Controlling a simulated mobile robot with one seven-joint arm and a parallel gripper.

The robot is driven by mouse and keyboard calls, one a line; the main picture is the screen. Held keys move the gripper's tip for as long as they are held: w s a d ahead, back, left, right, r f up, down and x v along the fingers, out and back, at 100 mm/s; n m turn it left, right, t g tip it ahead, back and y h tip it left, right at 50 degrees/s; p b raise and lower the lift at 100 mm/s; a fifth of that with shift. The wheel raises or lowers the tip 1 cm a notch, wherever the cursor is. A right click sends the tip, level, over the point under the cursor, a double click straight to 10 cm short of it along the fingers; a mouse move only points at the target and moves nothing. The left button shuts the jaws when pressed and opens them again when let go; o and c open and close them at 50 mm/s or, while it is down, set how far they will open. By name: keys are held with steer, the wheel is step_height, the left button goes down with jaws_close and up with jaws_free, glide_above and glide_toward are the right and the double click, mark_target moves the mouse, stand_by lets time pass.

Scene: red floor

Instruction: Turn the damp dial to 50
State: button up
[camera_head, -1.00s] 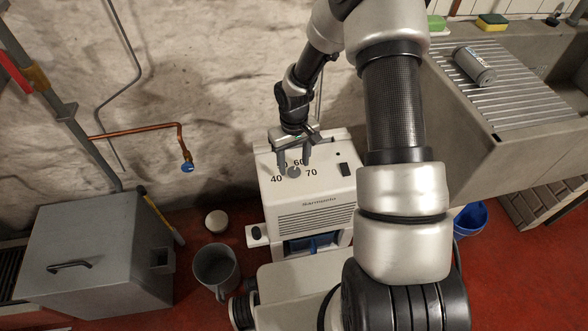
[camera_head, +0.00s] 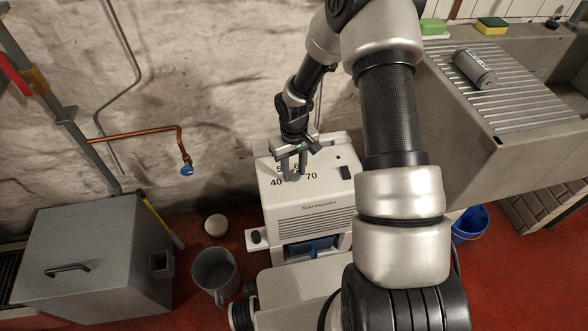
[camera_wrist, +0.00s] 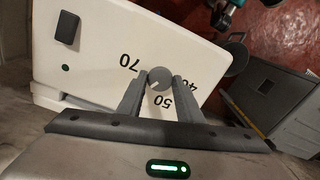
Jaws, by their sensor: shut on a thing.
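The grey round dial (camera_head: 293,177) is on the top face of the white Sarmuste dehumidifier (camera_head: 312,207). The numbers 40, 70 and part of 50 and 60 show around it in the head view. In the wrist view the dial (camera_wrist: 159,79) sits between my two fingertips, with 50 just below it, 70 at upper left and 40 partly behind a finger. A small pale mark shows on the dial's lower left part, but its exact reading is hard to tell. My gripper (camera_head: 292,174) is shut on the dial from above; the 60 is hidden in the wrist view.
A black switch (camera_head: 345,172) is on the machine's top at right. A grey lidded box (camera_head: 95,250), a grey mug-like bucket (camera_head: 215,270) and a copper pipe (camera_head: 140,131) with a blue tap stand left. The stone sink (camera_head: 455,150) is at right.

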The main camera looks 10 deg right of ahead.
mark_target(294, 174)
steer(key=shift+r+n, duration=0.1)
steer(key=shift+n, duration=0.2)
steer(key=n+p, duration=0.2)
steer(key=n, duration=0.2)
steer(key=shift+n, duration=0.4)
steer(key=n+p, duration=0.2)
steer(key=n, duration=0.4)
steer(key=o, duration=1)
steer(key=shift+o, duration=0.2)
step_height(294, 174, up, 17)
steer(key=p, duration=0.4)
steer(key=shift+r+p, duration=0.15)
steer(key=shift+p, duration=0.25)
